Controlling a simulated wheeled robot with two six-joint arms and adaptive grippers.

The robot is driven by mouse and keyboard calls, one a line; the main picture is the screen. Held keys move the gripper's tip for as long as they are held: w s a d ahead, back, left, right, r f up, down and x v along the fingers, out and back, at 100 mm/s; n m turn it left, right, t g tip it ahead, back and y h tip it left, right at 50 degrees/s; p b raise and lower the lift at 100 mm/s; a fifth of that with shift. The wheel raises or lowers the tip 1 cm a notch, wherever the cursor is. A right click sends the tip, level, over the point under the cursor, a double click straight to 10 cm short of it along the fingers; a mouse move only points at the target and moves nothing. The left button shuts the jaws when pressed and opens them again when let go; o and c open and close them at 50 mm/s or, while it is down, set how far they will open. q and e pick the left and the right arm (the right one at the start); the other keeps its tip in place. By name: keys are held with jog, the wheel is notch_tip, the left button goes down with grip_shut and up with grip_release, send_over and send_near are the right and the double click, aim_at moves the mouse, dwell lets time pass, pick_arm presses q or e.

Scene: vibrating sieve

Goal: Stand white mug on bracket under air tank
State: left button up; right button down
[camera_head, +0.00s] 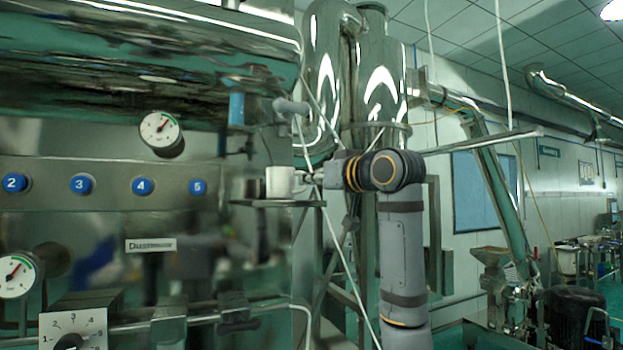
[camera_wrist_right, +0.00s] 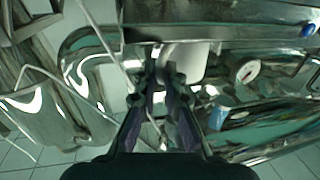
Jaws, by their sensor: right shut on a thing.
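The white mug (camera_head: 280,182) is upright at the dark flat bracket (camera_head: 277,204) under the polished air tank (camera_head: 140,55). Its base appears level with the bracket's top; I cannot tell for sure whether it bears its full weight there. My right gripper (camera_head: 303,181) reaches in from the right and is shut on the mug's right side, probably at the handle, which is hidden. In the right wrist view the mug (camera_wrist_right: 186,62) is just beyond the fingertips of my right gripper (camera_wrist_right: 163,84), with the bracket (camera_wrist_right: 150,32) behind it. My left gripper is not in view.
A panel with blue numbered buttons (camera_head: 142,186) and a pressure gauge (camera_head: 161,130) lies left of the bracket. A valve with a grey handle (camera_head: 290,106) hangs above the mug. Thin slanting rods and tall polished cylinders (camera_head: 380,80) stand close to my right arm.

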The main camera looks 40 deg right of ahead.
jog(key=shift+f, duration=0.1)
jog(key=c, duration=1.9)
grip_release()
jog(key=shift+a+f, duration=0.1)
jog(key=shift+a, duration=0.05)
jog(key=o, duration=0.4)
jog(key=shift+s, duration=0.1)
jog(key=shift+o, duration=0.2)
jog(key=shift+r, duration=0.35)
jog(key=s+b, duration=0.5)
jog(key=s, duration=0.7)
